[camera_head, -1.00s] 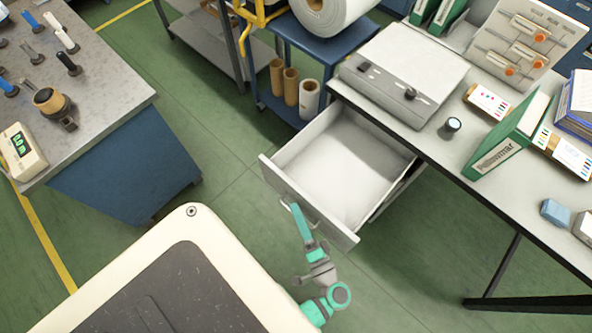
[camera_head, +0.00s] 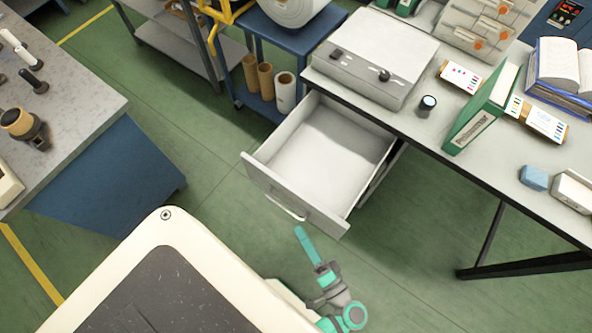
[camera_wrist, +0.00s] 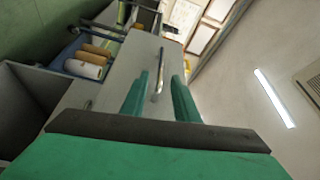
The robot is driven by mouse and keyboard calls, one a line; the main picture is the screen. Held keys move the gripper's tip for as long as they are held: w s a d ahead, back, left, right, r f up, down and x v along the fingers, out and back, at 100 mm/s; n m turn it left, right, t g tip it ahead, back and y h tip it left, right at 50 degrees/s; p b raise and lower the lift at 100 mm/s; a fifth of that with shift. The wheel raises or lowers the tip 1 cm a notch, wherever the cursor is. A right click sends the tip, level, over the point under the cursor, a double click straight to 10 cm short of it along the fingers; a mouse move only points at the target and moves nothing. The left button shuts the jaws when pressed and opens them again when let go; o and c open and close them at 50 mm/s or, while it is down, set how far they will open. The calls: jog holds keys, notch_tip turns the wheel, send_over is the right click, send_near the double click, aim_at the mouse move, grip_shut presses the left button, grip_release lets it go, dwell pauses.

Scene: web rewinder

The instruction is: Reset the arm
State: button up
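My gripper (camera_head: 301,233) has teal fingers and hangs just in front of the open drawer, slightly apart from its handle. In the wrist view my gripper (camera_wrist: 160,95) shows two fingers spread with a gap and nothing held between them. The drawer (camera_head: 262,182) is pulled out from under the desk and looks empty inside. Its pale bar handle (camera_head: 287,209) is on the front panel. In the wrist view the handle (camera_wrist: 158,72) shows ahead, between the fingertips in the picture.
The grey desk (camera_head: 430,125) carries a white control box (camera_head: 365,60), a green binder (camera_head: 480,110) and small items. A blue cart (camera_head: 262,45) with cardboard rolls (camera_head: 265,78) stands behind the drawer. A workbench (camera_head: 70,90) is at left. Green floor is free between them.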

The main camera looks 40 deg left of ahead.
jog(key=shift+s+d, duration=0.2)
jog(key=shift+d, duration=0.15)
jog(key=shift+f, duration=0.1)
dwell(0.3)
jog(key=s+d+f+m+h, duration=0.1)
jog(key=s+f+m+h, duration=0.25)
jog(key=f+h, duration=0.55)
jog(key=s+d+n+t+h, duration=0.1)
jog(key=s+d+t+h, duration=0.1)
jog(key=d+h, duration=0.4)
jog(key=d+r+n+t+h, duration=0.1)
jog(key=r+n+t, duration=0.1)
jog(key=r, duration=0.9)
jog(key=w+d+r+n+t+h, duration=0.1)
jog(key=r+t, duration=0.4)
jog(key=r, duration=0.7)
jog(key=shift+w+d+r+n+h, duration=0.15)
jog(key=shift+w+d+n+h, duration=0.15)
jog(key=shift+d+n, duration=0.45)
